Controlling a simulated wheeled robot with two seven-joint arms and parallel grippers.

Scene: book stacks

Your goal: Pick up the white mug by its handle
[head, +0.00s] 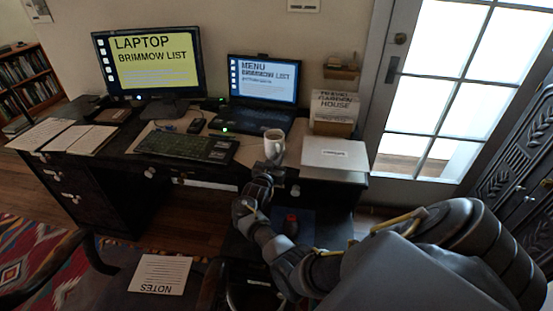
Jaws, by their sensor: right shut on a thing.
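The white mug (275,146) stands upright at the front edge of the dark desk, right of the keyboard. My right gripper (268,166) is at the near side of the mug, low on it, and is shut. Its fingertips are small and dark here, and the mug's handle is not clearly visible; the gripper covers the part of the mug nearest to me. I cannot tell whether the mug touches the desk or is slightly raised. My left gripper is not in view.
A white box (335,154) sits close right of the mug. A keyboard (187,147) lies to the left, with a laptop (262,82) and a monitor (150,62) behind. A box of books (334,112) stands at the back right. A chair with a notes sheet (160,274) is in front.

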